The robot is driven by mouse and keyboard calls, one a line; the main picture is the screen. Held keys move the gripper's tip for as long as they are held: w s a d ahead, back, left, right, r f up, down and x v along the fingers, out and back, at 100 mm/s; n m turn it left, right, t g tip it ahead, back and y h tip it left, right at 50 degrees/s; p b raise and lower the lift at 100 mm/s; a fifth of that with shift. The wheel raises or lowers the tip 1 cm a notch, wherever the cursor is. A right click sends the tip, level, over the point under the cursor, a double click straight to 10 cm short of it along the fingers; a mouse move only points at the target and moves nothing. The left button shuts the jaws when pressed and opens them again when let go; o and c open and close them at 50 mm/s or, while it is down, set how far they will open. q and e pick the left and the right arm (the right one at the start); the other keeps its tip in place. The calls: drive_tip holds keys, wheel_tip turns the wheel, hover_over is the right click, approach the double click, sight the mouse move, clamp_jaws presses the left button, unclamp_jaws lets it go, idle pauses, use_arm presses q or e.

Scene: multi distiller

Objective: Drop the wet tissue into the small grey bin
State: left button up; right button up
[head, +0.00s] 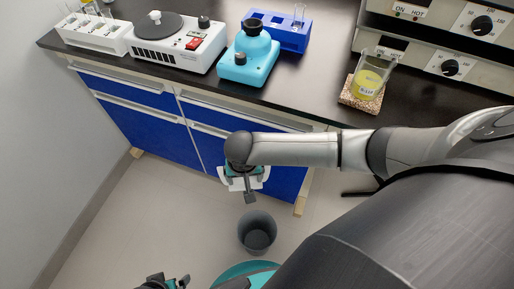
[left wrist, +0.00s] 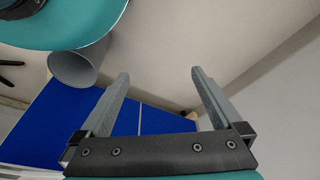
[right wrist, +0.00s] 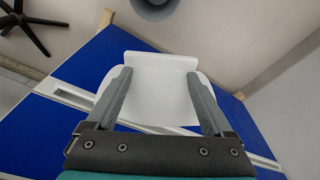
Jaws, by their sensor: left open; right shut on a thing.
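The white wet tissue (right wrist: 160,80) is held between the fingers of my right gripper (right wrist: 158,85), which is shut on it. In the head view my right gripper (head: 249,196) points down in front of the blue cabinet, with the tissue's white edge (head: 235,184) showing beside it. The small grey bin (head: 257,232) stands upright on the floor, a little nearer than the gripper. The bin also shows at the top of the right wrist view (right wrist: 155,9) and in the left wrist view (left wrist: 74,68). My left gripper (left wrist: 158,75) is open and empty, low at the bottom of the head view.
The black bench (head: 300,98) bears a white tube rack (head: 92,36), a white stirrer (head: 172,45), a turquoise device (head: 247,62), a blue rack (head: 279,35) and a beaker of yellow liquid (head: 369,80). Blue drawers (head: 150,120) lie below. Floor left of the bin is clear.

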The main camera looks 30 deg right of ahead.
use_arm(q)
drive_tip(key=w+d+r+t+h+b, duration=0.1)
drive_tip(key=w+d+r+t+b, duration=0.1)
drive_tip(key=w+r+t+b, duration=0.1)
drive_tip(key=w+d+r+t+h+b, duration=0.1)
drive_tip(key=w+d+r+t+b, duration=0.2)
drive_tip(key=w+r+b, duration=0.2)
drive_tip(key=shift+d+r+h+b, duration=0.3)
drive_tip(key=shift+r+b, duration=1.2)
drive_tip(key=shift+b, duration=0.3)
use_arm(e)
drive_tip(key=s+f, duration=0.4)
drive_tip(key=f, duration=0.7)
drive_tip(key=s+d+f, duration=0.1)
drive_tip(key=s+f, duration=0.3)
drive_tip(key=f, duration=0.7)
drive_tip(key=shift+d+f+n, duration=0.15)
drive_tip(key=shift+f+n, duration=0.15)
drive_tip(key=shift+f, duration=0.1)
drive_tip(key=shift+s, duration=0.1)
drive_tip(key=o, duration=1)
drive_tip(key=shift+o, duration=0.2)
